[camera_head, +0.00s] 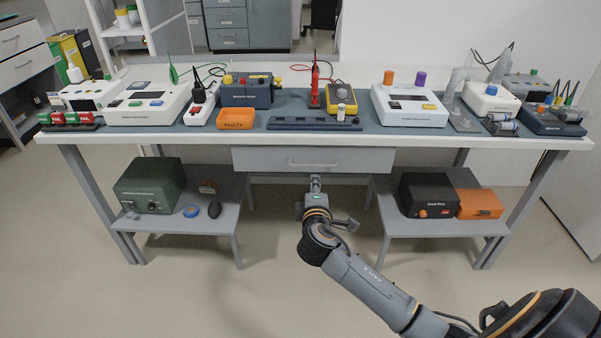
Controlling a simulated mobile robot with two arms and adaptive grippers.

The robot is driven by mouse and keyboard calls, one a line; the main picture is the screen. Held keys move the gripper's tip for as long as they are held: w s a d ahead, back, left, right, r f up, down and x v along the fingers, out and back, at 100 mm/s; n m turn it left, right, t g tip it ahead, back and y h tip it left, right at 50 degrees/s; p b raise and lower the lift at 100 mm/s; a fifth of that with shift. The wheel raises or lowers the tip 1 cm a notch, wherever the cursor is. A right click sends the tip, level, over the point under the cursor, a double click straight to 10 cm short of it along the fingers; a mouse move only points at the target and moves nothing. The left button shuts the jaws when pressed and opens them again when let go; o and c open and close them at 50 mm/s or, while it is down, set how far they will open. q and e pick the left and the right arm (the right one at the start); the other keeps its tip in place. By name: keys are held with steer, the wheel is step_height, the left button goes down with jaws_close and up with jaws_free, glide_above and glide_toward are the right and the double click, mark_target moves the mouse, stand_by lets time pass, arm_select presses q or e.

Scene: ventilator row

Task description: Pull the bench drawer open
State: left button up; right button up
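The bench drawer (262,160) is a wide grey front under the middle of the bench top. It looks closed, flush below the bench edge. Its light bar handle (313,164) runs across the middle of the front. My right gripper (315,181) is on the end of the arm coming in from the lower right. It sits just below and in front of the handle, pointing at the drawer. I cannot tell whether it touches the handle, and its fingers are too small to judge. My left gripper is not in view.
The bench top (365,135) carries several devices, an orange bin (236,118) and a dark rack (314,124). A left low shelf (228,208) holds a green box (149,185). A right low shelf (400,226) holds a black box (428,194). The floor between the shelves is clear.

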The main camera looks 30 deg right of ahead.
mark_target(314, 166)
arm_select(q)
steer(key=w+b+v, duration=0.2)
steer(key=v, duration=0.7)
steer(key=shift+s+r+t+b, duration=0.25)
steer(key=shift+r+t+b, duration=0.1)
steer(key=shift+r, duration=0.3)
arm_select(e)
steer(key=shift+x, duration=6.4)
jaws_close()
